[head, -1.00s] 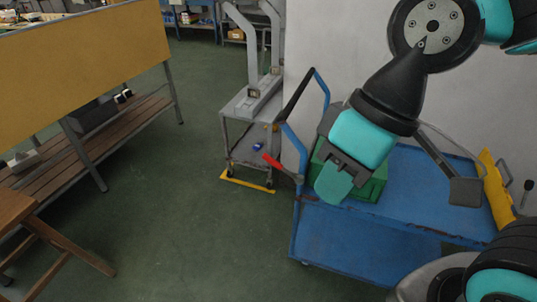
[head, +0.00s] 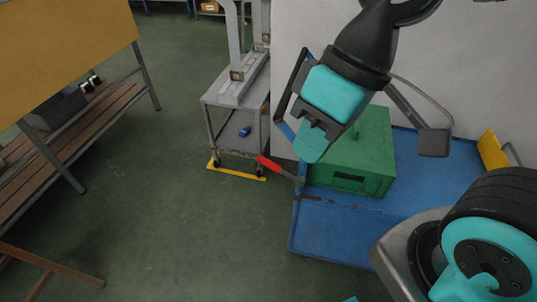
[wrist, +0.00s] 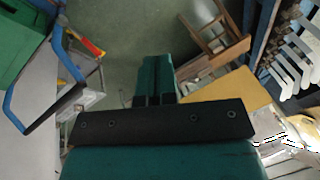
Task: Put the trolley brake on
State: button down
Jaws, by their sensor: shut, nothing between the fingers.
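The blue trolley (head: 325,232) stands at the right against a pale wall. A lever with a red grip (head: 270,164) sticks out to the left from the trolley's left corner, its free end higher than its pivot end. I take this lever to be the brake. The red grip also shows at the upper left of the wrist view (wrist: 93,46). My gripper (head: 311,146) is shut and empty, above the trolley's left end and to the upper right of the lever in the head view. Its teal fingers (wrist: 155,80) show together in the wrist view. I see no contact with the lever.
A green case (head: 360,150) stands on the trolley deck, close to my gripper in the picture. The trolley's push handle (head: 290,85) rises beside it. A grey cart (head: 236,92) stands behind, by a yellow floor bar (head: 236,172).

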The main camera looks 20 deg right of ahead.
aim_at(268, 160)
jog(key=w+d+f+m+t+h+b, duration=0.2)
jog(key=w+f+m+b, duration=0.4)
jog(key=w+f+m, duration=0.1)
jog(key=w+d+f+m+t+h+b, duration=0.1)
jog(key=w+f+m+t+h+b, duration=0.1)
jog(key=w+f+m+b, duration=0.4)
jog(key=w+f+m+h, duration=0.1)
jog(key=w+f, duration=0.3)
jog(key=w, duration=0.2)
jog(key=shift+d+m, duration=0.3)
jog(key=shift+d, duration=0.1)
jog(key=shift+w, duration=0.1)
jog(key=x, duration=0.4)
jog(key=b+x, duration=0.1)
jog(key=x, duration=0.3)
jog(key=a+b+x, duration=0.1)
jog(key=x, duration=0.4)
jog(key=shift+w+r, duration=0.1)
jog(key=shift+w, duration=0.2)
jog(key=shift+w+a+f, duration=0.15)
jog(key=shift+w+f, duration=0.05)
jog(key=shift+f, duration=0.15)
